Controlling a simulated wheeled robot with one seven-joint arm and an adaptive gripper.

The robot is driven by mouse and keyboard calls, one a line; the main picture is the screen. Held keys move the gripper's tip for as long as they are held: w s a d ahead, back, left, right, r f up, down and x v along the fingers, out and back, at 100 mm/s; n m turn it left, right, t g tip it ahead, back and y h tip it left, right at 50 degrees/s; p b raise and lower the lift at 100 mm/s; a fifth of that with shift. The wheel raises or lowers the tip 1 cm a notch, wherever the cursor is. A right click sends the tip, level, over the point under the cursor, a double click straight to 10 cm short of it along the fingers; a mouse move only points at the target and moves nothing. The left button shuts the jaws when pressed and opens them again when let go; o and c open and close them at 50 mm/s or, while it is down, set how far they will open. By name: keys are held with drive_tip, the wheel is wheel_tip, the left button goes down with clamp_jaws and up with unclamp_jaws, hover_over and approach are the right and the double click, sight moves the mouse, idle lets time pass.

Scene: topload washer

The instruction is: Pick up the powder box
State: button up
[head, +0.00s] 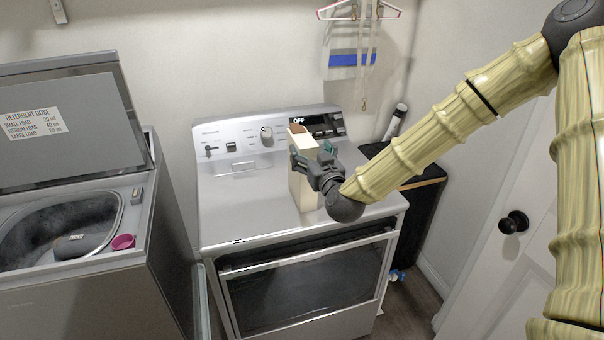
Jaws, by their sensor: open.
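The powder box (303,190) is a tall, narrow cream box with a brown patch at its top. It stands upright on the top of the front-loading dryer-like machine (235,205), right of the middle. My gripper (308,160) is open at the upper half of the box, reaching in from the right. Its dark fingers overlap the box in this view. I cannot tell whether they touch it. Part of the box's right side is hidden by the gripper.
An open top-load washer (140,215) stands at left, with a dark bottle (85,240) and a pink cup (123,242) on it. A control panel (240,135) rises behind the box. A dark side table (420,180) and a white door (520,260) are at right.

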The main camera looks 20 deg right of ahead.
sight(303, 138)
drive_tip(key=shift+w+p, duration=0.3)
drive_tip(key=shift+w, duration=1.05)
drive_tip(key=w+p, duration=0.2)
drive_tip(key=w, duration=0.1)
drive_tip(key=shift+w+d+f, duration=0.1)
drive_tip(key=shift+w+f, duration=0.05)
drive_tip(key=shift+w, duration=0.1)
drive_tip(key=shift+w+f+p, duration=0.1)
drive_tip(key=shift+w+p, duration=0.45)
drive_tip(key=shift+w, duration=0.3)
clamp_jaws()
